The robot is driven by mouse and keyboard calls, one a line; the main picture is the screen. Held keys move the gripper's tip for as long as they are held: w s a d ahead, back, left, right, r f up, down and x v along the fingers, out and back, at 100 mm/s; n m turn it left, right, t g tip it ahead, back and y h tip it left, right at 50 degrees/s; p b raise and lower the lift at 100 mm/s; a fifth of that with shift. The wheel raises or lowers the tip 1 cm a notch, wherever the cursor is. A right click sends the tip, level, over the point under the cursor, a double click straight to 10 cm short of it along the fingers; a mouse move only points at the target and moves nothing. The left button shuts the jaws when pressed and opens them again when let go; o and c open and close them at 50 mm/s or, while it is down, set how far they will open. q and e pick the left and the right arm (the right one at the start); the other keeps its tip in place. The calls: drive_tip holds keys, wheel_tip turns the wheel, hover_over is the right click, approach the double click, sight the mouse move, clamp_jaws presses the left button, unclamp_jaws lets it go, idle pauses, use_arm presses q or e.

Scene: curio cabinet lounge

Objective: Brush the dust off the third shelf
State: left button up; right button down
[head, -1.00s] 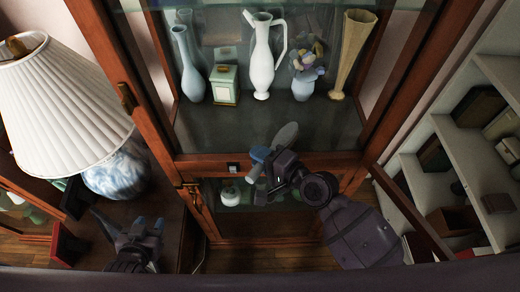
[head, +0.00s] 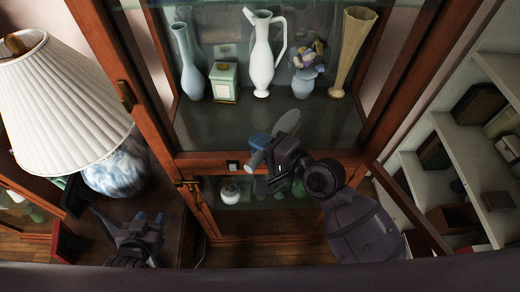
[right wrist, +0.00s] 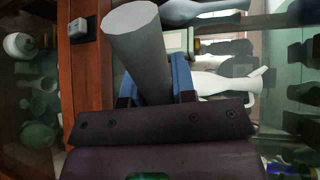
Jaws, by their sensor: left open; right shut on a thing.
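My right gripper (head: 266,150) is shut on a brush (head: 288,122), in front of the glass cabinet's wooden cross rail. In the head view a grey flat oval end shows above the gripper and a pale handle end below left. The right wrist view shows the thick grey handle (right wrist: 140,50) between the blue fingertips. A cabinet shelf (head: 225,128) with vases lies just above the brush; I cannot tell whether it is the third, and no dust is discernible. My left gripper (head: 150,220) is open and empty, low at the left, over the dark side table.
White pitcher (head: 263,65), blue vase (head: 188,65), small box (head: 224,82), flower vase (head: 303,85) and tall tan vase (head: 352,50) stand on that shelf. The shelf front is bare. A lamp (head: 60,105) stands left; an open cabinet door (head: 410,215) hangs right.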

drive_tip(key=shift+r, duration=0.75)
drive_tip(key=shift+r, duration=1.5)
